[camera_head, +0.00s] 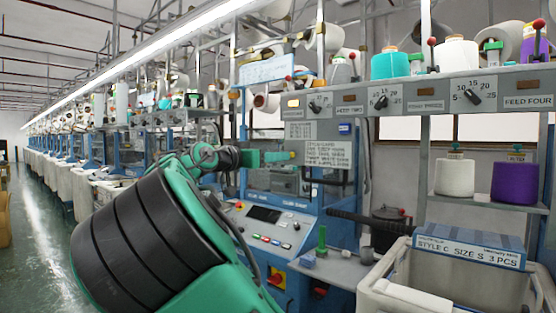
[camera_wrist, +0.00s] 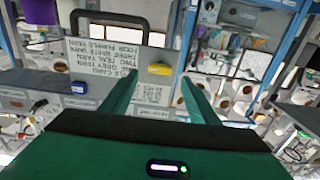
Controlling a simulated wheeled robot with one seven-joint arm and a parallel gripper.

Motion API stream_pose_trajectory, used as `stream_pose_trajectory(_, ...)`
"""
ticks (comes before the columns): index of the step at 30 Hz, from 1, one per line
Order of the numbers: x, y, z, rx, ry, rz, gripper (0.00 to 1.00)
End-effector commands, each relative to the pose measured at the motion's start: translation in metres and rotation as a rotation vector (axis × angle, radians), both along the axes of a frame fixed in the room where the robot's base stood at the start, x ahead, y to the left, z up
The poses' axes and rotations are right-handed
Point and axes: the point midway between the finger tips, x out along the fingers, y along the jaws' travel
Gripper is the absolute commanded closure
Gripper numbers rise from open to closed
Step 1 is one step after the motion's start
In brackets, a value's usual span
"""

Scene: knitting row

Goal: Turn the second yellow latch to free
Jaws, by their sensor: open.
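One yellow latch (camera_wrist: 159,69) shows in the wrist view, lying roughly level on a pale panel. My gripper (camera_wrist: 161,78) is open, with its two green fingers either side of the latch in the picture. I cannot tell how far the fingertips are from it. The latch is not clearly visible in the head view, where my gripper (camera_head: 288,157) reaches the front of a blue and grey knitting machine. No other yellow latch can be made out clearly.
A lettered card (camera_head: 325,157) is on the machine just right of my gripper; a blue piece (camera_wrist: 78,87) is below it. The control panel (camera_head: 265,218) is underneath. A bin (camera_head: 375,288), a blue box (camera_head: 468,247) and a purple cone (camera_head: 515,183) stand at the right.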

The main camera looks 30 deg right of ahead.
Motion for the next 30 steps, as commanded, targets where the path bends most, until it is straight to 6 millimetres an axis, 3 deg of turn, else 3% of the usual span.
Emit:
stream_pose_trajectory(3, 0.006, -0.021, 0.0, 0.001, 0.0, -0.004, 0.45)
stream_pose_trajectory(9, 0.015, -0.043, 0.0, 0.001, 0.0, -0.002, 0.45)
stream_pose_trajectory(22, 0.018, -0.051, 0.0, 0.002, 0.001, -0.001, 0.45)
stream_pose_trajectory(27, 0.018, -0.051, 0.0, 0.002, 0.001, -0.001, 0.84)
stream_pose_trajectory(30, 0.018, -0.043, 0.0, 0.001, 0.001, 0.0, 0.86)
